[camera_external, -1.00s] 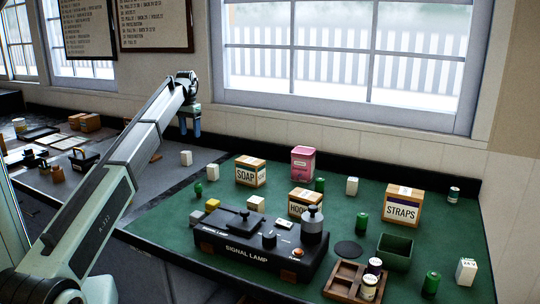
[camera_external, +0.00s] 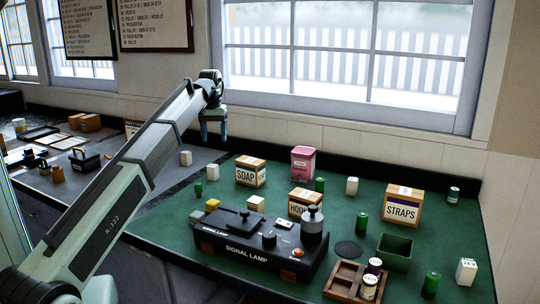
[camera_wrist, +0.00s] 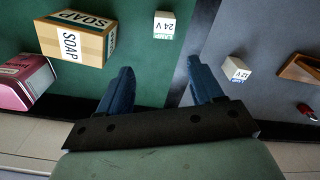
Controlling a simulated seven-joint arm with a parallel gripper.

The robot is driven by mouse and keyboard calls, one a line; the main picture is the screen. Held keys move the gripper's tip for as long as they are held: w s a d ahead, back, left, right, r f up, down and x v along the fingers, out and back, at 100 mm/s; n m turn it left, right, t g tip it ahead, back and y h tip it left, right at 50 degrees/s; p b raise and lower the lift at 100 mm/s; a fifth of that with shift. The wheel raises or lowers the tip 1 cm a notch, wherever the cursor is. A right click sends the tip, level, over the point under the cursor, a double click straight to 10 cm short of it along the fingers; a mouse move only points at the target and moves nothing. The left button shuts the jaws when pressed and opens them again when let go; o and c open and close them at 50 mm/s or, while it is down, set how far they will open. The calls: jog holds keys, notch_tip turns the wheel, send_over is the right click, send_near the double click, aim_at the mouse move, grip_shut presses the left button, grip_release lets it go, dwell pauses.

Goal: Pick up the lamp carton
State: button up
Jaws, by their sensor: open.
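In the wrist view, two small white lamp cartons show: one marked 24 V (camera_wrist: 164,25) on the green top, one marked 12 V (camera_wrist: 236,69) on the grey top. In the external view, the carton on the grey top (camera_external: 186,158) stands left of my gripper (camera_external: 214,130). Other small white cartons stand at the middle (camera_external: 352,186) and the front right (camera_external: 467,271) of the green top. My gripper is open, empty and raised above the bench. Its fingers also show in the wrist view (camera_wrist: 160,70), apart from both cartons.
A SOAP box (camera_external: 250,172), a pink tin (camera_external: 303,163) and a STRAPS box (camera_external: 402,206) stand on the green top. A black signal lamp unit (camera_external: 258,249) fills the front. Several green cylinders stand around. The window wall (camera_external: 290,127) is close behind.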

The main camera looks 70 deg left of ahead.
aim_at(212, 165)
jog(key=f+n, duration=0.3)
jog(key=n, duration=0.2)
jog(key=d+f+n, duration=0.1)
jog(key=f+n, duration=0.2)
jog(key=n, duration=0.2)
jog(key=s+f+n, duration=0.1)
jog(key=f+n, duration=0.2)
jog(key=n, duration=0.1)
jog(key=shift+s+d+n, duration=0.1)
jog(key=shift+d+n, duration=0.15)
jog(key=shift+n, duration=0.15)
jog(key=shift+s+a+f, duration=0.1)
jog(key=shift+f, duration=1.25)
jog(key=shift+s+a+f, duration=0.1)
jog(key=shift+f, duration=1.25)
jog(key=shift+c, duration=0.2)
jog(key=c, duration=1)
